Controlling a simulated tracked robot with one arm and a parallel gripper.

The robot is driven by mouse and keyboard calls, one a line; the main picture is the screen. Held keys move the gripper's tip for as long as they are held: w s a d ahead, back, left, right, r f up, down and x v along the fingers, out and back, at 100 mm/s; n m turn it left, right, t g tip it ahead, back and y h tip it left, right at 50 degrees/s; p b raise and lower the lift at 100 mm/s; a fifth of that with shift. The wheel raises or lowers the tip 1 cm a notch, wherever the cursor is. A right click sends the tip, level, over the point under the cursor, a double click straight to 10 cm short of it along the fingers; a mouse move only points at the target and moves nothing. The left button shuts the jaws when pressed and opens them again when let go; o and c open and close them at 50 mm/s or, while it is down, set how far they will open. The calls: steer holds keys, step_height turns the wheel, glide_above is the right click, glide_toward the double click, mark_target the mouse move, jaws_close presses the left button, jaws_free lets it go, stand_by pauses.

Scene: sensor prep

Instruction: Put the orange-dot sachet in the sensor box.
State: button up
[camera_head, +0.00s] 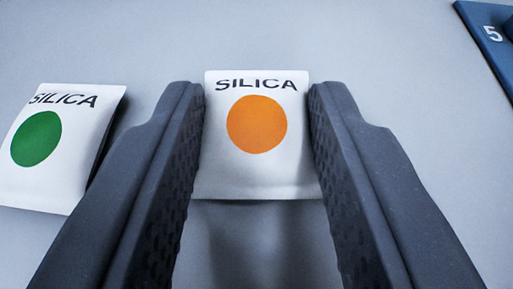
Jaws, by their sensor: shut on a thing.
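The orange-dot sachet (257,170) is white, with the word SILICA above a round orange dot. It is in the middle of the camera_head view, between the two dark fingers of my gripper (258,100). My gripper is shut on it, one finger against its left edge and one against its right edge. I cannot tell whether the sachet touches the grey surface below. The sensor box is not recognisable in this view.
A white sachet with a green dot (36,138) lies on the grey surface just left of my left finger. Part of a blue object marked 5 (490,45) shows at the top right corner. The grey surface (330,35) beyond the fingers is clear.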

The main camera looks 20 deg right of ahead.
steer(key=o, duration=0.9)
steer(key=shift+o, duration=0.2)
steer(key=shift+s+r, duration=0.3)
steer(key=shift+s, duration=0.1)
steer(key=p+v, duration=0.2)
steer(key=v, duration=0.9)
steer(key=shift+p, duration=0.4)
steer(key=shift+s+a+f, duration=0.1)
steer(key=shift+a, duration=0.05)
